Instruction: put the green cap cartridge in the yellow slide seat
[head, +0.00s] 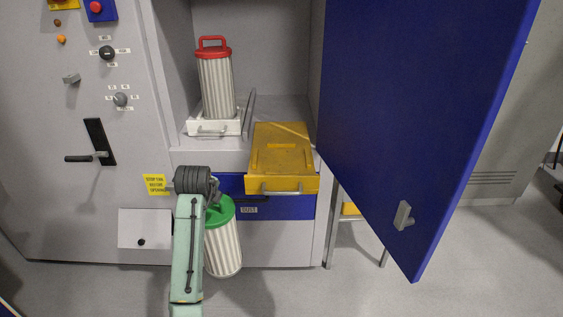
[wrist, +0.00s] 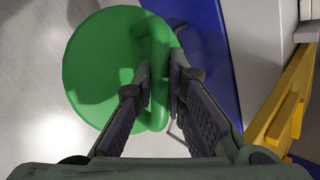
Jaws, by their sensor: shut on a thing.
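The green cap cartridge (head: 223,248) has a pleated white body and hangs upright below my gripper (head: 214,196), in front of the cabinet. In the wrist view my gripper (wrist: 160,88) is shut on the handle of the green cap (wrist: 100,70). The yellow slide seat (head: 282,154) is pulled out of the cabinet opening, to the right of and above the cartridge in the head view. It is empty, with a raised patch and a front handle. Part of it shows at the right edge of the wrist view (wrist: 290,105). The cartridge's lower body is hidden in the wrist view.
A red cap cartridge (head: 217,85) stands on a white slide seat (head: 214,128) at the left inside the cabinet. The open blue door (head: 420,120) stands right of the yellow slide. A panel with knobs and a black lever (head: 98,143) is at left. Floor shows in front.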

